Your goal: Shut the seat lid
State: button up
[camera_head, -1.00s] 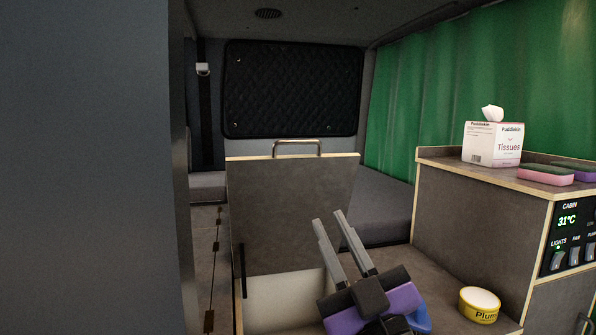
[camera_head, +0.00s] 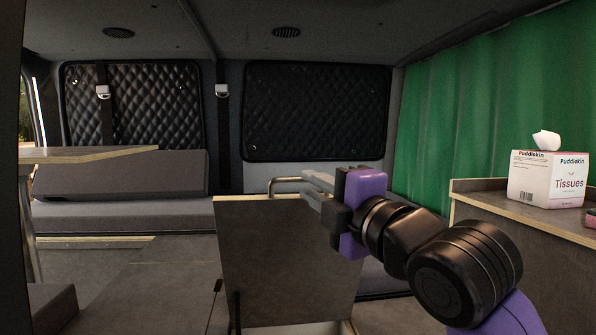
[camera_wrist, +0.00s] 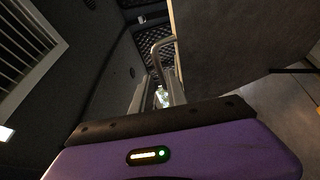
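The seat lid (camera_head: 285,260) is a dark grey panel with a pale wood edge, standing raised and nearly upright. Its metal bar handle (camera_head: 290,181) is at the top edge and also shows in the wrist view (camera_wrist: 158,48), beside the lid's grey face (camera_wrist: 235,50). My gripper (camera_head: 312,186) is at the lid's top right, its fingers pointing at the handle. In the wrist view my two fingers (camera_wrist: 157,95) are apart, with the handle at or just past their tips. I cannot tell whether the bar lies between them.
A counter (camera_head: 520,225) with a tissue box (camera_head: 547,180) stands at the right, before a green curtain (camera_head: 470,110). A bench seat (camera_head: 125,215) is at the back left, with a table top (camera_head: 90,154) before it.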

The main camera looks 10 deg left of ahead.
aim_at(295, 196)
jog(key=p+x, duration=0.2)
jog(key=x, duration=0.4)
jog(key=shift+w+r, duration=0.1)
jog(key=shift+w, duration=0.05)
jog(key=shift+x, duration=0.8)
jog(key=shift+c, duration=0.5)
grip_shut()
